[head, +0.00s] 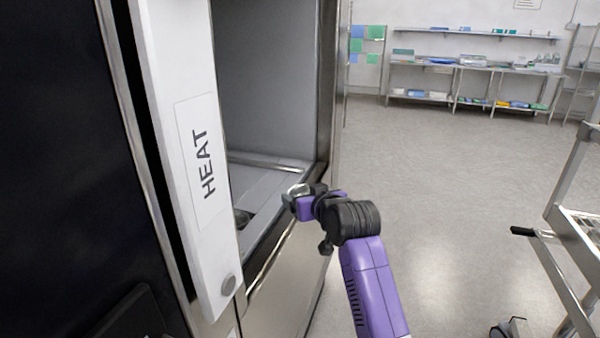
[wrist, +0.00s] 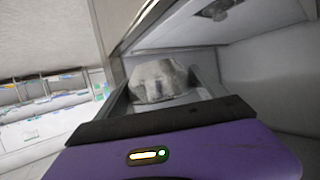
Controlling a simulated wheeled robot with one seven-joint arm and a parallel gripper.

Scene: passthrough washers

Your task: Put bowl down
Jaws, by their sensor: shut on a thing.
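The bowl (wrist: 158,80) shows in the wrist view as a shiny grey metal shape just beyond the dark edge of my gripper. In the head view only a small bright piece of it (head: 297,188) shows at the end of my gripper (head: 303,201). My gripper is shut on the bowl at the right side of the washer opening, close to the sill. The fingertips and most of the bowl are hidden in the head view.
The washer chamber (head: 265,80) is open, with a grey floor and a dark spot on it. The white door edge marked HEAT (head: 200,165) stands to the left. A metal cart (head: 570,265) is at the right. Shelves (head: 470,68) line the far wall, with clear floor between.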

